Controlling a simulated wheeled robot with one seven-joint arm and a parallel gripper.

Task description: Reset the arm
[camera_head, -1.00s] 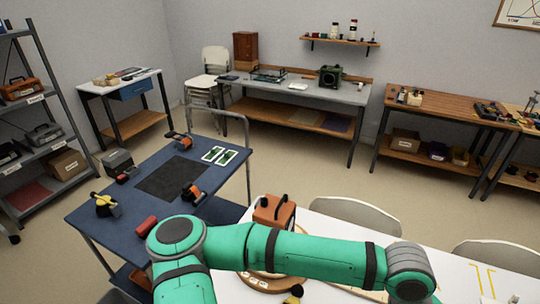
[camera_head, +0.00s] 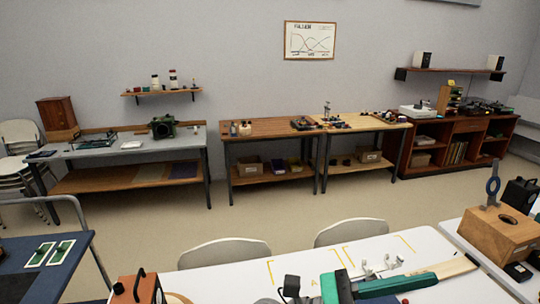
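An orange box with a handle (camera_head: 138,287) stands at lower left, near the blue table (camera_head: 20,284). Pale small parts (camera_head: 381,266) lie beyond my arm. A wooden box (camera_head: 497,232) is at right. Two chairs (camera_head: 225,254) stand behind the table. Floor beyond is clear.

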